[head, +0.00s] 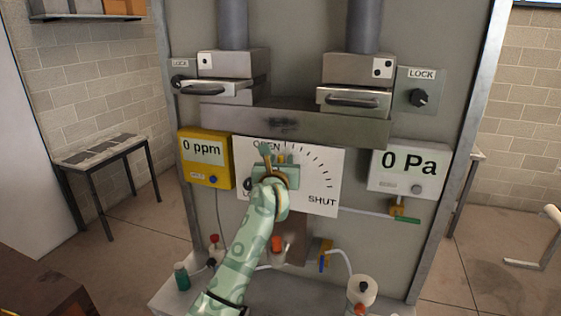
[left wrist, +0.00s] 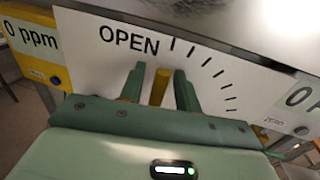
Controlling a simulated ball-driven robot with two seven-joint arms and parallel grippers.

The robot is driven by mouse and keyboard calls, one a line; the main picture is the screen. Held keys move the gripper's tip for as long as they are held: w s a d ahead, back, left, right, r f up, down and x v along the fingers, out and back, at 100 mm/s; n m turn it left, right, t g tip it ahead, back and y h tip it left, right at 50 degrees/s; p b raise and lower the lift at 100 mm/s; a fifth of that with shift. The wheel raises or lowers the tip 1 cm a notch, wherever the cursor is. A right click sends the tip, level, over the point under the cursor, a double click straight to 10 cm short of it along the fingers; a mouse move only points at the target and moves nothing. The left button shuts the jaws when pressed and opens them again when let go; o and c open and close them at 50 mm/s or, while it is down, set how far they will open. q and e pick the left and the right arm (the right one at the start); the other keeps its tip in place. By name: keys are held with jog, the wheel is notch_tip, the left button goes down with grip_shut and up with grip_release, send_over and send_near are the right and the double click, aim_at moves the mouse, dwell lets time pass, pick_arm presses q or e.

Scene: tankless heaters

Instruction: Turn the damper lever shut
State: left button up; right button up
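The white damper dial plate (head: 320,180) is on the grey panel, marked OPEN at its top left and SHUT at its lower right, with tick marks in an arc between. The yellow damper lever (left wrist: 160,87) points up near the OPEN mark; its tip also shows in the head view (head: 267,160). My left gripper (head: 274,163) is in front of the dial. In the left wrist view its two green fingers (left wrist: 160,90) stand on either side of the lever, with narrow gaps seen beside it. The lever's lower part is hidden behind my gripper. My right gripper is not in view.
A yellow 0 ppm meter (head: 206,160) is left of the dial and a white 0 Pa gauge (head: 408,172) is right of it. A metal duct (head: 300,127) runs above. Bottles, including a white one (head: 362,290), stand on the ledge below.

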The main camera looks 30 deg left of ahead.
pick_arm(q)
jog(key=shift+c, duration=0.3)
grip_shut()
jog(key=shift+d, duration=0.1)
